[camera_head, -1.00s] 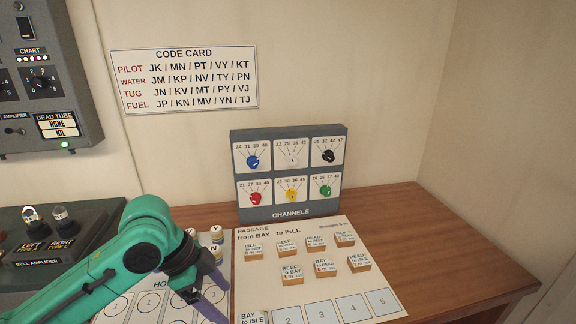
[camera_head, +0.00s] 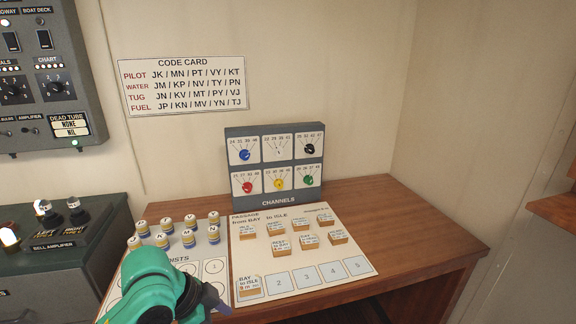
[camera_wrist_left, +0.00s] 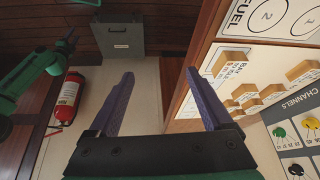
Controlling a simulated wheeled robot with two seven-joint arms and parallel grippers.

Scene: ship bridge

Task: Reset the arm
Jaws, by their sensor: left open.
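My left arm comes in at the bottom of the head view, over the front of the HOISTS sheet (camera_head: 118,290). My left gripper (camera_head: 222,303) is partly hidden by its own wrist, low in the picture near the BAY to ISLE block (camera_head: 249,286). In the left wrist view the left gripper (camera_wrist_left: 158,78) has its two purple fingers wide apart, with nothing between them. My right gripper does not show in the head view.
Several lettered pegs (camera_head: 165,239) stand behind my arm. The passage board (camera_head: 352,287) with small blocks lies to the right, before the channels box (camera_head: 275,165). The bell amplifier (camera_head: 50,262) is at left. A fire extinguisher (camera_wrist_left: 66,98) and grey cabinet (camera_wrist_left: 117,40) show below.

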